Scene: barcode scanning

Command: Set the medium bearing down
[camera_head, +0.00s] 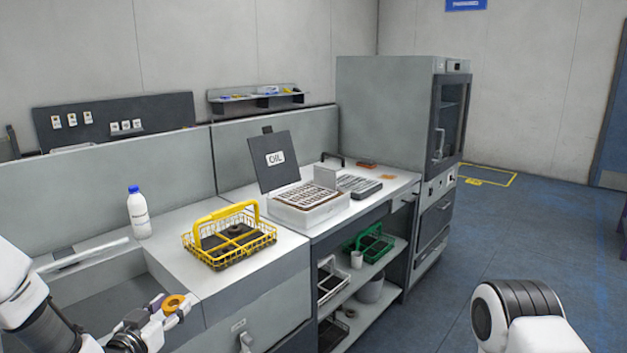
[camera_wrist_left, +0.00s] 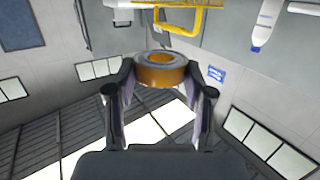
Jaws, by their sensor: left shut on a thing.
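The medium bearing, an orange-brown ring (camera_head: 174,303), is held in my left gripper (camera_head: 166,308) at the lower left of the head view, in front of the counter. The left wrist view shows the ring (camera_wrist_left: 160,76) between the two fingertips of the left gripper (camera_wrist_left: 160,85), with its central hole visible. A yellow wire basket (camera_head: 248,257) stands on the counter, to the right of and beyond the gripper, with dark round parts inside. My right arm shows at the lower right of the head view, but its gripper is not visible.
A white bottle with a blue cap (camera_head: 139,213) stands left of the basket. A sunken basin (camera_head: 100,293) lies at the left. Shelves below hold a green basket (camera_head: 371,246).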

